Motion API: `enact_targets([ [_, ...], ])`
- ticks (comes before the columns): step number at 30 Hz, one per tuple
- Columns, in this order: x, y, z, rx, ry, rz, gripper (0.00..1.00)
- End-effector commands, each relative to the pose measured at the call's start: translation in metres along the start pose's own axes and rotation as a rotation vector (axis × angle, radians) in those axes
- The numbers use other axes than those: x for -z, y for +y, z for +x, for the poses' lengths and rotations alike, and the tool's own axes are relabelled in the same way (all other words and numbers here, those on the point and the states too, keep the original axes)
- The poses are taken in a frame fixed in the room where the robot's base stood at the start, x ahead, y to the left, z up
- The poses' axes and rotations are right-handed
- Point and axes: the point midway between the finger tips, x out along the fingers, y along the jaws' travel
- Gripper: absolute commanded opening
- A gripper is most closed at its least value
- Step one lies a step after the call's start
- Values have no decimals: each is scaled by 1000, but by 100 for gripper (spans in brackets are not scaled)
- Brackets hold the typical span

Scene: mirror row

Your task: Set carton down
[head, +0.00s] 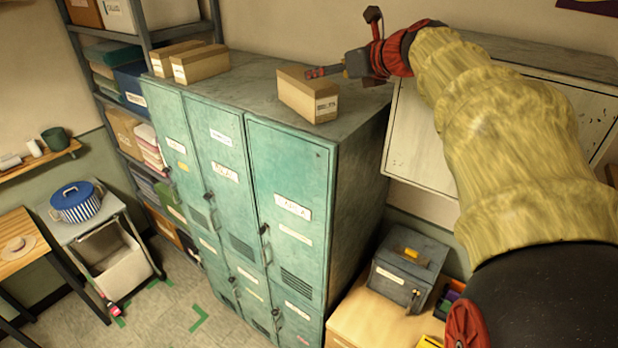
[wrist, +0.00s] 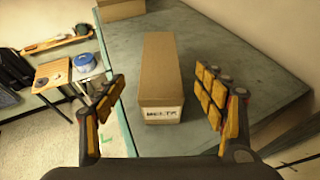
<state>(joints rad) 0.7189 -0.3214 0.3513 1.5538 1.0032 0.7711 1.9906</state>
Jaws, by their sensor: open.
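A brown carton (head: 308,95) with a white label stands on top of the green locker block (head: 240,84), near the right end of its front edge. In the wrist view the carton (wrist: 161,80) lies lengthwise between my gripper's two fingers (wrist: 158,98), with a gap on each side. My gripper (head: 322,72) is open, and its fingers with orange pads are spread around the carton without visible contact. In the head view one finger shows at the carton's top right; the rest is partly hidden.
Two more cartons (head: 200,63) stand on the locker top at the left. A pale cabinet (head: 425,135) is on the wall right of the lockers. A grey box (head: 407,270) sits below on a wooden surface. The locker top behind the carton is clear.

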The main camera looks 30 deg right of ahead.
Motion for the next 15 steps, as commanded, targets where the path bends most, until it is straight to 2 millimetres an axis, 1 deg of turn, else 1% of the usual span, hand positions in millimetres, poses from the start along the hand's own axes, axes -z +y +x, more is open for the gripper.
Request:
enact_targets([
  [2, 1, 2, 0, -2, 2, -7, 71],
  [5, 8, 18, 0, -19, 22, -83, 71],
  [8, 27, 50, -3, -59, 66, -263, 71],
  [9, 38, 67, -4, -83, 88, -360, 71],
  [11, 56, 94, -9, -126, 120, -526, 71],
  [12, 71, 112, -13, -160, 142, -647, 71],
  [14, 95, 139, -21, -217, 169, -845, 71],
  [15, 113, 157, -28, -261, 185, -989, 71],
])
